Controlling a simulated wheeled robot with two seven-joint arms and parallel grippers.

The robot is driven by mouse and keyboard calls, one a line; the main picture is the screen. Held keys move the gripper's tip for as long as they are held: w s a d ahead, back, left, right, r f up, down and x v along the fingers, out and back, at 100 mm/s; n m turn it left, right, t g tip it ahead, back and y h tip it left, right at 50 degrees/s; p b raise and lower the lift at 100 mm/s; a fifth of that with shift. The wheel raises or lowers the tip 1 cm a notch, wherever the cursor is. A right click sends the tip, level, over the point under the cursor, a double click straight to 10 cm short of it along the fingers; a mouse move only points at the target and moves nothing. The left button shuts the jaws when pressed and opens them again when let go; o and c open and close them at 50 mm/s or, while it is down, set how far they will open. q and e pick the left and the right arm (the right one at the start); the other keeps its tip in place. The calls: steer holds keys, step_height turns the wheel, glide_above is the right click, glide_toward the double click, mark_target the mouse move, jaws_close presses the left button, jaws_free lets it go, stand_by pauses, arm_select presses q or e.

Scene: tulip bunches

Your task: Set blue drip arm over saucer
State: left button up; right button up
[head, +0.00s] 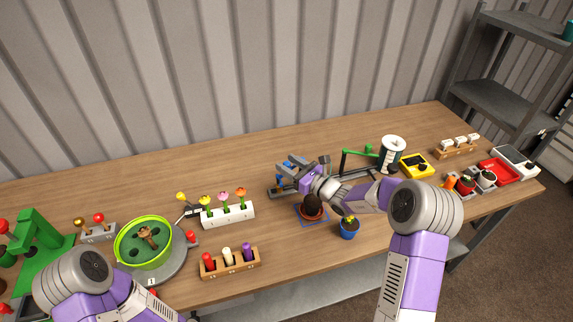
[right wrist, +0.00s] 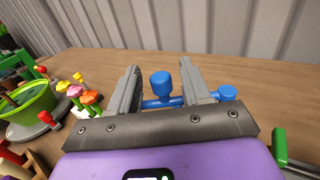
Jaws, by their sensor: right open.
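The blue drip arm (right wrist: 161,84) shows in the right wrist view as an upright knob and a horizontal bar with a round end at right. In the head view only small blue parts (head: 285,183) show beside my gripper. My right gripper (head: 291,168) is open, its two fingers (right wrist: 157,85) on either side of the upright blue knob, with gaps visible. A dark reddish-brown round piece (head: 312,210), possibly the saucer or a pot on it, sits in a blue square outline just below my right wrist. My left arm shows at bottom left; its gripper is out of view.
A blue pot with a small plant (head: 348,230) stands at the front edge. A green arm (head: 358,151) and a white spool (head: 393,150) stand right of my gripper. A white flower holder (head: 228,216) and a wooden peg rack (head: 230,264) are at left. The table behind is clear.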

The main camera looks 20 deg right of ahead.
steer(key=shift+w+a, duration=0.3)
steer(key=shift+w, duration=0.25)
jaws_close()
steer(key=shift+d, duration=0.1)
